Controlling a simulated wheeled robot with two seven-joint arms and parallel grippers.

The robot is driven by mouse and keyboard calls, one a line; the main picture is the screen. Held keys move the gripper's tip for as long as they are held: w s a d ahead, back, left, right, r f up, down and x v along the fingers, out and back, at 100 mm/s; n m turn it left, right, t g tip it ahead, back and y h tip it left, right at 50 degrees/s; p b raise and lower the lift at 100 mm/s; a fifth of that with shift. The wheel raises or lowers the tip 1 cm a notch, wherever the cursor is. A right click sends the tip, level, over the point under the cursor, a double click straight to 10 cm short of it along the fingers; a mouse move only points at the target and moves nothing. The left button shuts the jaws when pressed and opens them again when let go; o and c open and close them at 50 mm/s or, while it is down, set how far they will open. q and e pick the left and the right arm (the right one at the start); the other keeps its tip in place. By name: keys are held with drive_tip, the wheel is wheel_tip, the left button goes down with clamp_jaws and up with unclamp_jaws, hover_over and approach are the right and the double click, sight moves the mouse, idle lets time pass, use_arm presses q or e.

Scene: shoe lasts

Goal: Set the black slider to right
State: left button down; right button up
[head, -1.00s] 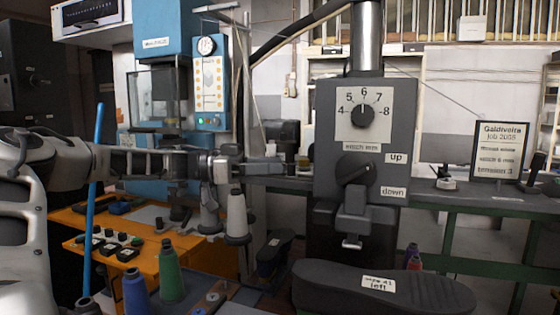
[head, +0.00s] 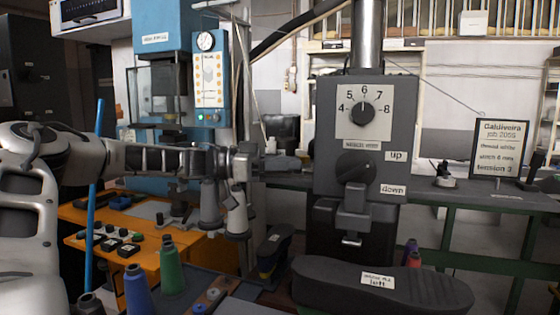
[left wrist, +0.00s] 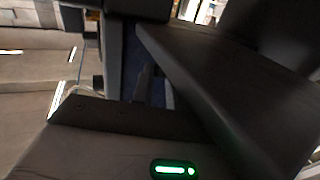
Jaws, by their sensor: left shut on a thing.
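I cannot pick out a black slider for certain in either view. My left gripper (head: 284,164) reaches in from the left in the head view, level, with its fingertips close to the left side of the grey machine head (head: 366,225). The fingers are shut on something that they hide. In the left wrist view, the dark fingers (left wrist: 178,108) fill much of the picture, and what is between them cannot be made out. My right gripper is not in view.
The grey machine has a numbered dial (head: 364,112) and a black up/down knob (head: 356,167). A black shoe last (head: 425,290) lies below it. Green (head: 170,270) and blue (head: 137,290) thread cones stand at front left, near an orange bench (head: 85,212).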

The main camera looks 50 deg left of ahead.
sight(301, 178)
use_arm(q)
drive_tip(key=d, duration=0.1)
drive_tip(key=w+d+p, duration=0.1)
drive_tip(key=shift+w+d, duration=0.15)
drive_tip(key=shift+d, duration=0.3)
drive_tip(key=c, duration=1.4)
unclamp_jaws()
drive_tip(key=shift+o, duration=0.2)
drive_tip(key=shift+w+d, duration=0.1)
drive_tip(key=shift+d, duration=0.05)
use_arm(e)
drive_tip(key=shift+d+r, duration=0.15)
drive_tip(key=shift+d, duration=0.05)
